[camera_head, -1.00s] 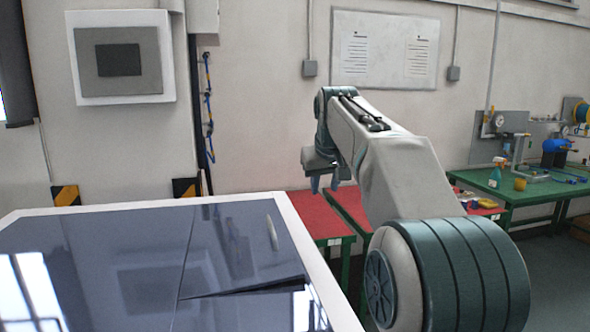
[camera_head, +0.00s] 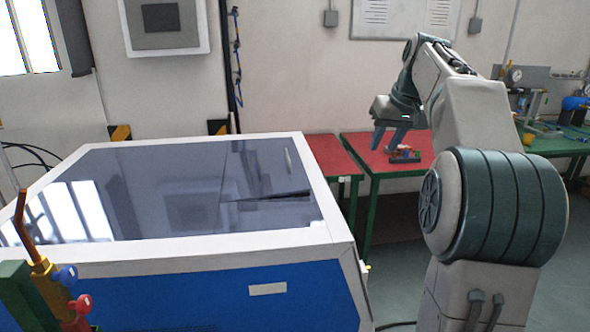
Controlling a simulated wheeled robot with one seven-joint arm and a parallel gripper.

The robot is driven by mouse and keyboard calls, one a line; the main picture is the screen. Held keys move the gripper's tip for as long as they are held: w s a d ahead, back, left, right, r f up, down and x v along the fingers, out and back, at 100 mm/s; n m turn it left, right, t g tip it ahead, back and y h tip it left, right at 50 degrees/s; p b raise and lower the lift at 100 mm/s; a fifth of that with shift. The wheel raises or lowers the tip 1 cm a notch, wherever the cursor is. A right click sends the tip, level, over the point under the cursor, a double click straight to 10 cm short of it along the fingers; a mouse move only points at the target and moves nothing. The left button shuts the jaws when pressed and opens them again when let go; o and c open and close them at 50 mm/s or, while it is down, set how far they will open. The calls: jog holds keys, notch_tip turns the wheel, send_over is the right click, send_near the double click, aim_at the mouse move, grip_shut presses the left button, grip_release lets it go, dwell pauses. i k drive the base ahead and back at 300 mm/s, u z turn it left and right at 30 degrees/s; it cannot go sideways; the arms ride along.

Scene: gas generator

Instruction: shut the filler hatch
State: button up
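The gas generator (camera_head: 190,285) has a blue body, a pale frame and a glossy dark top, and stands at the left and centre. The filler hatch (camera_head: 262,168) is a dark panel in the right part of that top, with a small pale handle (camera_head: 289,160). A black wedge-shaped gap along its near edge makes it look slightly ajar. My gripper (camera_head: 389,142) is right of the generator, pointing down, apart from the hatch. Its two fingers are spread and nothing shows between them.
Red-topped tables (camera_head: 350,160) stand behind, with small coloured items (camera_head: 405,154) near my gripper. A green workbench (camera_head: 560,146) is at the far right. A copper pipe with valves (camera_head: 42,262) rises at the front left. Grey floor is open right of the generator.

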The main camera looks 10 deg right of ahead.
aim_at(274, 171)
jog(key=z, duration=0.05)
jog(key=k, duration=0.5)
jog(key=u, duration=0.9)
jog(key=i, duration=1.3)
jog(key=z, duration=0.85)
